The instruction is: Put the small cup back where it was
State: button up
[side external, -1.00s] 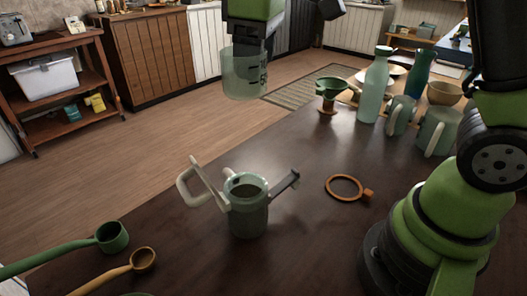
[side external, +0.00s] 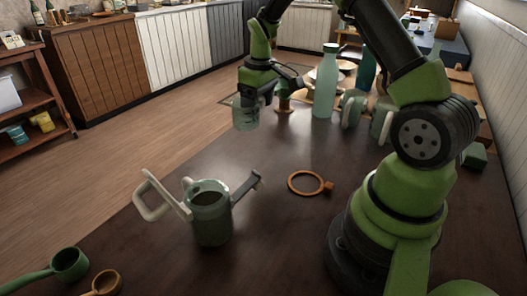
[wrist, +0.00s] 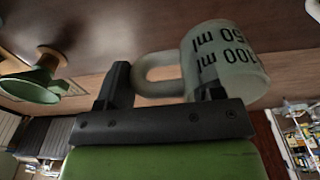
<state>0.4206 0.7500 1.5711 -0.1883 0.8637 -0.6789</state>
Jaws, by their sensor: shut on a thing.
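The small cup (side external: 246,116) is a translucent pale green measuring cup with a handle and dark ml markings. In the side view it is roughly upright near the table's far left edge; its height above the table is hard to judge. My gripper (side external: 258,95) is shut on the cup from above. In the wrist view the cup (wrist: 222,55) fills the upper right, with its handle (wrist: 150,75) between the fingers of my gripper (wrist: 165,88). The exact contact is partly hidden by the fingers.
A green funnel on a wooden stand (side external: 283,104) is just right of the cup, also in the wrist view (wrist: 38,85). Behind are a pale bottle (side external: 325,85) and mugs (side external: 352,110). A green jug (side external: 210,215), orange ring (side external: 305,183) and scoops (side external: 70,263) lie nearer.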

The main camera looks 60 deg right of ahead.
send_over(270, 145)
notch_tip(270, 145, down, 3)
jog(key=f, duration=0.5)
jog(key=shift+s, duration=0.2)
jog(key=shift+f, duration=2.15)
jog(key=shift+f, duration=0.15)
jog(key=o, duration=1.1)
